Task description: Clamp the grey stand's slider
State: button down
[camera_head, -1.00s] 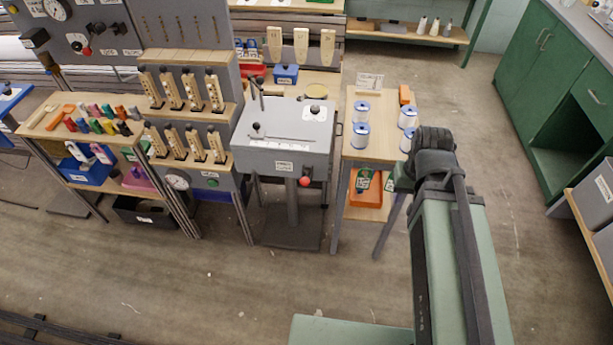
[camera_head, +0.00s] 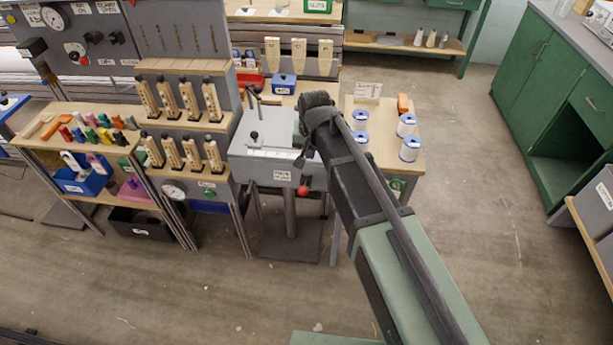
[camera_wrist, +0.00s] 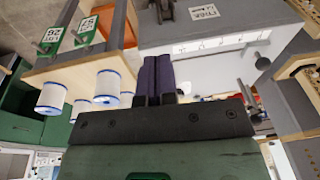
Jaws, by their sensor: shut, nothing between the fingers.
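The grey stand (camera_head: 281,172) stands in the middle of the head view, with a pale scale strip along its top. A small post with a black knob (camera_head: 254,135) stands at the strip's left end; I cannot tell surely whether it is the slider. My arm covers the right part of the stand top. The wrist view shows the stand upside down (camera_wrist: 190,32), with its scale strip (camera_wrist: 215,44) and a dark knob (camera_wrist: 262,63). My gripper (camera_wrist: 157,60) is shut and empty, by the stand's edge on the spool-bench side. Its fingers are hidden in the head view.
A bench with blue-and-white spools (camera_head: 409,149) stands right of the stand. A rack of wooden pieces (camera_head: 187,130) and a bench of coloured items (camera_head: 95,135) stand left. A red ball (camera_head: 303,190) sticks out from the stand's front. The front floor is clear.

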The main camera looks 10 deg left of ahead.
jog(key=b, duration=1.1)
send_over(305, 187)
jog(key=w+d, duration=0.1)
jog(key=w, duration=0.1)
notch_tip(305, 187, down, 11)
jog(key=s+f+b, duration=0.1)
jog(key=f+b, duration=0.1)
jog(key=shift+s+a+f, duration=0.35)
jog(key=shift+s, duration=0.05)
jog(key=shift+r, duration=0.1)
jog(key=shift+s+a, duration=0.1)
jog(key=shift+s, duration=0.05)
